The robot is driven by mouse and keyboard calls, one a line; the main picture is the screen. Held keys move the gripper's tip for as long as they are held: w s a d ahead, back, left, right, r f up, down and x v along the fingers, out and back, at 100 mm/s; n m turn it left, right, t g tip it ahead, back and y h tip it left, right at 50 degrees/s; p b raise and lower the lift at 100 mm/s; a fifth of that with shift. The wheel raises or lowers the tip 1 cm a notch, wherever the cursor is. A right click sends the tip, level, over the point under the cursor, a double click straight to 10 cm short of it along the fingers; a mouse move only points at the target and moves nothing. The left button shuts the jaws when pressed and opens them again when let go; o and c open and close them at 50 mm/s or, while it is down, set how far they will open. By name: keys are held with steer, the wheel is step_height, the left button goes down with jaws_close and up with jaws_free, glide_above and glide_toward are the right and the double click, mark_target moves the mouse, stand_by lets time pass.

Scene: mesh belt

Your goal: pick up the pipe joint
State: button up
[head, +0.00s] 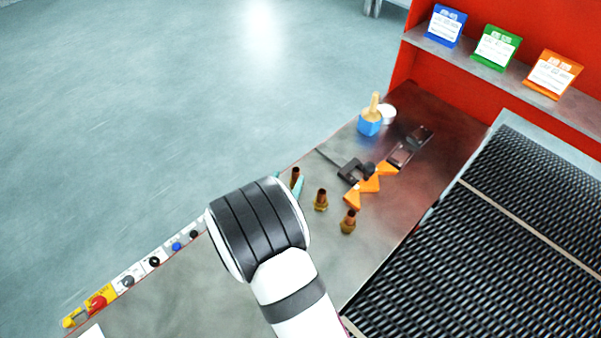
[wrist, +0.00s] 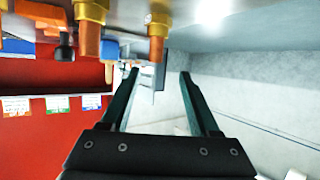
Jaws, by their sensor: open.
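Three brass-and-copper pipe joints stand upright on the metal table in the head view: a far left one (head: 296,175), a middle one (head: 321,200) and a near right one (head: 349,222). My gripper (head: 288,182) is mostly hidden behind my own wrist, with teal fingers showing beside the far left joint. In the wrist view, which looks upside down, my gripper (wrist: 158,73) is open and empty. The copper end of one joint (wrist: 157,48) lines up with the gap between the fingertips; contact cannot be told. Another joint (wrist: 89,35) is outside the left finger.
Orange zigzag pieces (head: 370,184), a dark clamp-like tool (head: 352,171) and dark parts (head: 408,148) lie behind the joints. A blue cup (head: 369,125) stands farther back. The black mesh belt (head: 480,250) is at right. A button strip (head: 154,262) runs along the left edge.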

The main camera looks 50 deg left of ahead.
mark_target(295, 171)
steer(key=x, duration=0.6)
steer(key=shift+w+d+f, duration=0.25)
steer(key=shift+w, duration=0.05)
jaws_close()
